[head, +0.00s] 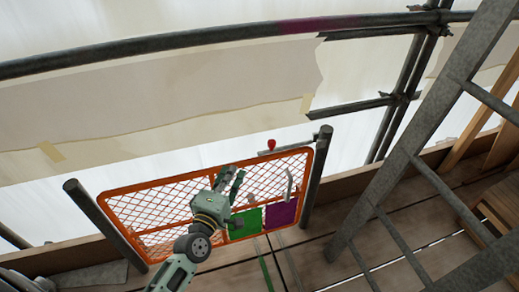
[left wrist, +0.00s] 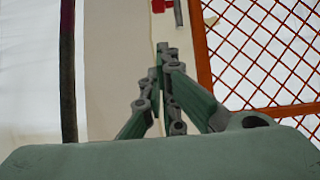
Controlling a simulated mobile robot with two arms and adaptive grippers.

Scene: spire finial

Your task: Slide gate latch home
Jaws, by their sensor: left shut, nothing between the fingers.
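The orange mesh gate (head: 150,185) stands between two dark posts. Near its top right corner is the latch, a short grey bar (head: 283,151) with a red knob (head: 271,144), close to the right post (head: 317,175). My left gripper (head: 231,174) is in front of the gate's mesh, left of and below the knob, shut and empty. In the left wrist view, the fingers (left wrist: 163,62) are together, pointing towards the red knob (left wrist: 159,5) at the top edge, with a gap between. The knob is partly cut off there. My right gripper does not show.
A pale handle (head: 290,185), a green panel (head: 246,222) and a purple panel (head: 281,214) are on the gate's right part. A grey ladder (head: 400,130) slants across the right. A scaffold tube (head: 200,38) runs above. Wooden planks (head: 325,262) form the floor.

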